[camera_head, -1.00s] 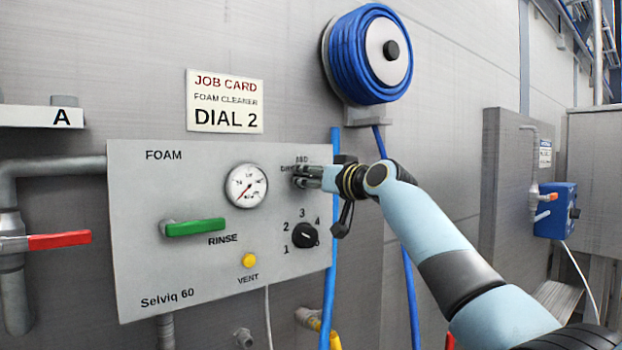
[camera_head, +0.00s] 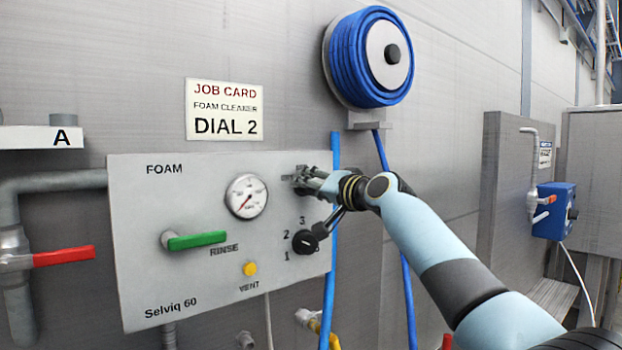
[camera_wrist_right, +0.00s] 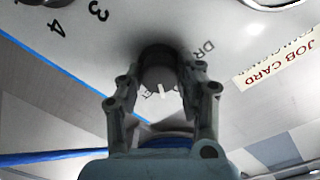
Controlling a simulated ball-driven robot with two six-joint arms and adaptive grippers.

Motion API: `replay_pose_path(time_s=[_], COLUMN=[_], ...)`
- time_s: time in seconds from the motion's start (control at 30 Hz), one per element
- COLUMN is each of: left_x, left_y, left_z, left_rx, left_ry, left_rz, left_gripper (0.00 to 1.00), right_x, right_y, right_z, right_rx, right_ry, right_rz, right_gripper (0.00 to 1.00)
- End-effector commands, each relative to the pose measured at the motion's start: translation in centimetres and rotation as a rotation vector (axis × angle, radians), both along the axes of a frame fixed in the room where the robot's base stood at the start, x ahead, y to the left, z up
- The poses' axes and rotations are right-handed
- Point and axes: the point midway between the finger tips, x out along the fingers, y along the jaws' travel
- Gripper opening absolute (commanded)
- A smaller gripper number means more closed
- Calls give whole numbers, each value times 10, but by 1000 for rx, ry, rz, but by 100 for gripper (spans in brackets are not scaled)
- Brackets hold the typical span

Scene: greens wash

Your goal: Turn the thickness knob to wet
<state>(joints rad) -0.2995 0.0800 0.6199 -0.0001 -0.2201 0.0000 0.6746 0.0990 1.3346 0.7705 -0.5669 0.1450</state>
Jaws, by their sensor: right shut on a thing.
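The thickness knob (camera_wrist_right: 157,76) is a dark round knob with a short white mark, in the middle of the right wrist view. The mark points toward the bottom of that picture, beside partly hidden letters. Letters reading "DR" show to its right. My right gripper (camera_wrist_right: 160,82) has its fingers on both sides of the knob and is shut on it. In the head view the right gripper (camera_head: 304,180) is at the panel's upper right and hides the knob. I cannot read the exact setting. My left gripper is not in view.
The grey foam panel (camera_head: 140,225) carries a gauge (camera_head: 246,196), a green rinse handle (camera_head: 197,241), a yellow vent button (camera_head: 250,268) and a black numbered dial (camera_head: 305,241) just below my gripper. A blue hose reel (camera_head: 345,60) hangs above.

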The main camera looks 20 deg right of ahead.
Motion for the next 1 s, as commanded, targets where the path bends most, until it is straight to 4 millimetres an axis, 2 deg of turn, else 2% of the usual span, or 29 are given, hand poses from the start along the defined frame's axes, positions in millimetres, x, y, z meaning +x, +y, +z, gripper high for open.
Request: replay_pose_path(time_s=[0.1,0.5,1.0], left_x=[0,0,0], left_y=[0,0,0], left_z=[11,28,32], left_rx=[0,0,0], left_ry=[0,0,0], left_rz=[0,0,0], left_gripper=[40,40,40], right_x=[0,0,0], right_y=[-1,-1,-1], right_z=[2,0,-1], right_rx=[96,350,437], right_ry=[36,129,158], right_rz=[-1,-2,-1], right_gripper=[4,4,4])
